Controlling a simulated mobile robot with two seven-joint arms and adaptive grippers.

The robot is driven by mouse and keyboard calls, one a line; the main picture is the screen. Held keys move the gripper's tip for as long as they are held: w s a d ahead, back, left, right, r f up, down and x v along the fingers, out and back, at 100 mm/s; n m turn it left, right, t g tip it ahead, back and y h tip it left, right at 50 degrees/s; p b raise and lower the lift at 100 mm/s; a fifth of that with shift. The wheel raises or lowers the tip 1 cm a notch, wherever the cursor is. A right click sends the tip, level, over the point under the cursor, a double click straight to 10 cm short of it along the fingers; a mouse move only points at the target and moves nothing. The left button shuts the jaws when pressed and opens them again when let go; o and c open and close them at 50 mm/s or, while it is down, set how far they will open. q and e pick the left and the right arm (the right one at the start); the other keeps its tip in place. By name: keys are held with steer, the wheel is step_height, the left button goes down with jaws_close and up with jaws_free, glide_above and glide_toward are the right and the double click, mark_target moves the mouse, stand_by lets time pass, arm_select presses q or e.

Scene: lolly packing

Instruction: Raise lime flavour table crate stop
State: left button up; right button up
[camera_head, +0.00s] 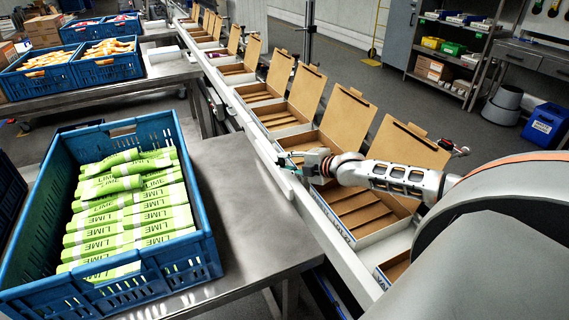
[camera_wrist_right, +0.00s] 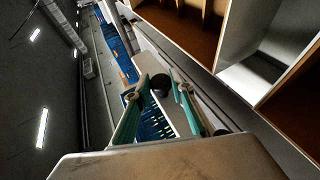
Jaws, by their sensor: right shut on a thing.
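A blue crate (camera_head: 205,205) full of green and white lime packs (camera_head: 125,220) stands on a steel table (camera_head: 245,180) at left in the head view. My right gripper (camera_head: 287,160) reaches across the box line to the table's right edge. In the right wrist view, the teal fingers of my right gripper (camera_wrist_right: 161,88) are on both sides of a small dark round knob (camera_wrist_right: 161,79) and appear shut on it. I cannot tell for sure that this knob is the crate stop. A blue crate (camera_wrist_right: 154,122) shows beyond the fingers. My left gripper is not in view.
A conveyor carries a row of open cardboard boxes (camera_head: 348,110), with one box under my right arm. A farther table holds blue crates (camera_head: 108,68) of orange packs. Shelving (camera_head: 455,55) and a blue bin (camera_head: 545,125) stand at right. Bare steel lies beside the lime crate.

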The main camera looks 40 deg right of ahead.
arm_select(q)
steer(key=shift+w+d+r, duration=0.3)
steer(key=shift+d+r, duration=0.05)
arm_select(e)
steer(key=shift+d+f, duration=0.1)
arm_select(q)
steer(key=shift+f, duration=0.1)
arm_select(e)
steer(key=o, duration=1.1)
steer(key=shift+o, duration=0.2)
steer(key=shift+s, duration=0.1)
steer(key=shift+v, duration=1.75)
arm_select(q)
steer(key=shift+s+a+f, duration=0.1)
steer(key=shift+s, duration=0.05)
arm_select(e)
steer(key=shift+v, duration=1.95)
